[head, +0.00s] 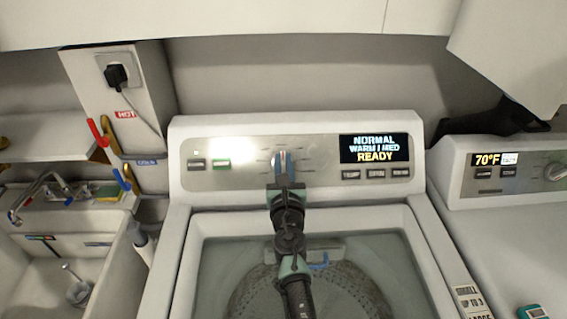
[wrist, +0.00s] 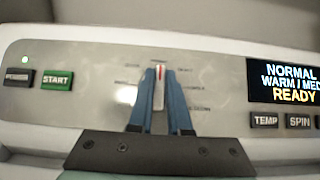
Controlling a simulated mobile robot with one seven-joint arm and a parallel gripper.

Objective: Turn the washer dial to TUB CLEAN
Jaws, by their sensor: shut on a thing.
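The washer (head: 300,125) stands in the middle of the head view with its control panel facing me. My gripper (head: 283,158) reaches up to the dial on that panel. In the wrist view my gripper (wrist: 159,88) has its two blue fingers on either side of the dial (wrist: 158,90), shut on it. The dial's red mark points straight up. Small labels ring the dial, too blurred to read surely. The display (head: 374,148) reads NORMAL, WARM / MED, READY; it also shows in the wrist view (wrist: 290,82).
A power button (wrist: 18,77) and a green START button (wrist: 57,80) are left of the dial. TEMP (wrist: 265,120) and SPIN (wrist: 299,121) buttons are under the display. A second machine (head: 510,220) stands at right, a sink (head: 95,245) at left. White cabinets (head: 200,20) hang above.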

